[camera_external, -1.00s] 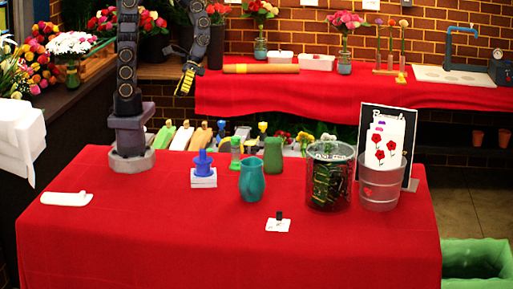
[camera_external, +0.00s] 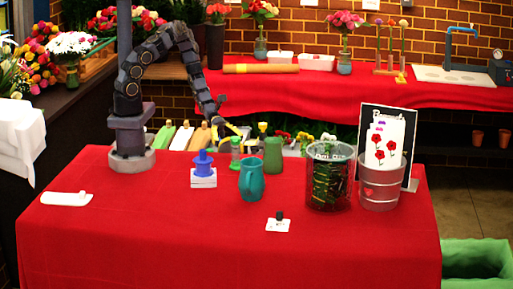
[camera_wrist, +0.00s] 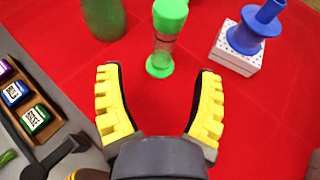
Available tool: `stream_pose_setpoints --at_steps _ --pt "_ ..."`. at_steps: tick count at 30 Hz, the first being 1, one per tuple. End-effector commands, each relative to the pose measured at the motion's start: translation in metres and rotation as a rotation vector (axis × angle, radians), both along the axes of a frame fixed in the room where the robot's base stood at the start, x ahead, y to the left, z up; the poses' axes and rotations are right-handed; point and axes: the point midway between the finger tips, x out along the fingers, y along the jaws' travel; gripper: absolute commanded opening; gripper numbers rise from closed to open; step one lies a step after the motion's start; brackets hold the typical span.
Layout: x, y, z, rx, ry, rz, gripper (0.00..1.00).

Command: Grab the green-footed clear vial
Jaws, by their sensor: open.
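The green-footed clear vial (camera_wrist: 163,45) stands on the red table in the wrist view, with a green top and a green foot around a clear middle. In the external view the vial (camera_external: 236,154) stands at the table's back edge area, between a blue object and a dark green vase. My gripper (camera_wrist: 157,72) is open and empty. Its yellow fingers are spread to either side of the vial's foot in the picture, and the vial is just beyond the fingertips. In the external view my gripper (camera_external: 228,130) is above and close to the vial; contact is not visible.
A blue spool-like piece on a white block (camera_wrist: 236,48) stands right of the vial in the wrist view.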

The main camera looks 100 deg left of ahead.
Motion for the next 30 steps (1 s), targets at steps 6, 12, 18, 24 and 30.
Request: stream_pose_setpoints --at_steps 6,12,18,24,30 --pt "0.011 -0.017 -0.008 -0.001 -0.002 -0.007 0.66" --pt "0.02 -0.034 -0.023 0.0 0.001 -0.009 0.66" --pt "0.032 -0.051 -0.033 0.001 -0.002 -0.01 0.66" --pt "0.036 -0.055 -0.036 0.003 -0.004 -0.007 0.66" --pt "0.035 -0.055 -0.035 0.002 -0.003 -0.007 0.49"
